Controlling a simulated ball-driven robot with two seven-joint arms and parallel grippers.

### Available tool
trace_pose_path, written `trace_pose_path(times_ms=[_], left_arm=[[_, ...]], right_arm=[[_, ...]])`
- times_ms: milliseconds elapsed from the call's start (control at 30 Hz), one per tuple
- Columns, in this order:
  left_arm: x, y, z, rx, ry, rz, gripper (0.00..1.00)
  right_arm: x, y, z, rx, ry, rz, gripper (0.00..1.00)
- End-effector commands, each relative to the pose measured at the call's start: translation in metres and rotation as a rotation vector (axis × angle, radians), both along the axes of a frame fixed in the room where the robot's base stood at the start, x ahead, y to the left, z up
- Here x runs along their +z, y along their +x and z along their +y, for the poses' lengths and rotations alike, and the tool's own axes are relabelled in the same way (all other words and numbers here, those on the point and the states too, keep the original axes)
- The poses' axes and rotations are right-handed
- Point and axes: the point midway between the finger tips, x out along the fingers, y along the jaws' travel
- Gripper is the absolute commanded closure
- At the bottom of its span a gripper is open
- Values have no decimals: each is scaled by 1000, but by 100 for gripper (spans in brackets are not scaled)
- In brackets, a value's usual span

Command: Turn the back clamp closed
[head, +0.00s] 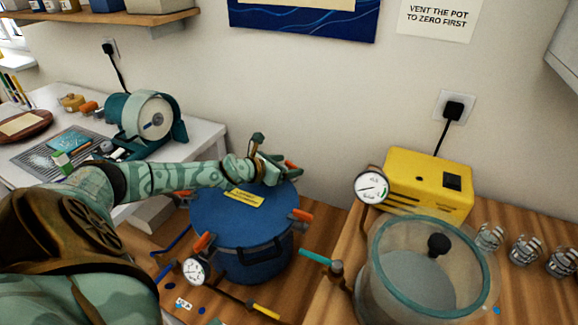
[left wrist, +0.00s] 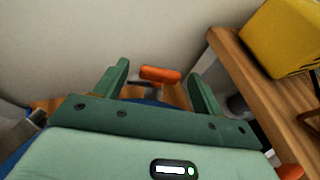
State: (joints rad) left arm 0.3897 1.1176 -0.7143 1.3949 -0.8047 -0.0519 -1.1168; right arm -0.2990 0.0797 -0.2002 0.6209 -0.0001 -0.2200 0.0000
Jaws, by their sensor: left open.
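The back clamp (head: 291,164) shows only in part behind my left gripper (head: 277,166), which is over the far edge of the lid. In the left wrist view, the back clamp's orange handle (left wrist: 160,74) lies crosswise between the open, spread fingers of my left gripper (left wrist: 158,78). Contact cannot be told. My right gripper is out of view.
A pressure gauge (head: 195,271) and a yellow-handled valve (head: 265,311) are at the pot's front. To the right, a wooden bench holds a clear chamber (head: 428,275), a yellow pump (head: 428,182) and several jars. The wall is close behind the pot.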

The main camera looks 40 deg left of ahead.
Motion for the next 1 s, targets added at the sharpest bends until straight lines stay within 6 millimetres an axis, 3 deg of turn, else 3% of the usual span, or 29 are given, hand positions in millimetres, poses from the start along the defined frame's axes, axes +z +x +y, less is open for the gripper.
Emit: trace_pose_path(times_ms=[167,433,600,833,1000], left_arm=[[-4,11,-2,-1,0,-1,31],[-5,12,-2,-2,1,0,31],[-4,12,-2,-1,1,0,76],[-3,12,-2,7,0,0,76],[1,12,-3,52,-1,-2,76]], right_arm=[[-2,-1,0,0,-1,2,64],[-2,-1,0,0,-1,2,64],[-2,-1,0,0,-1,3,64],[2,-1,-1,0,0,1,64],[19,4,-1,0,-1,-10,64]])
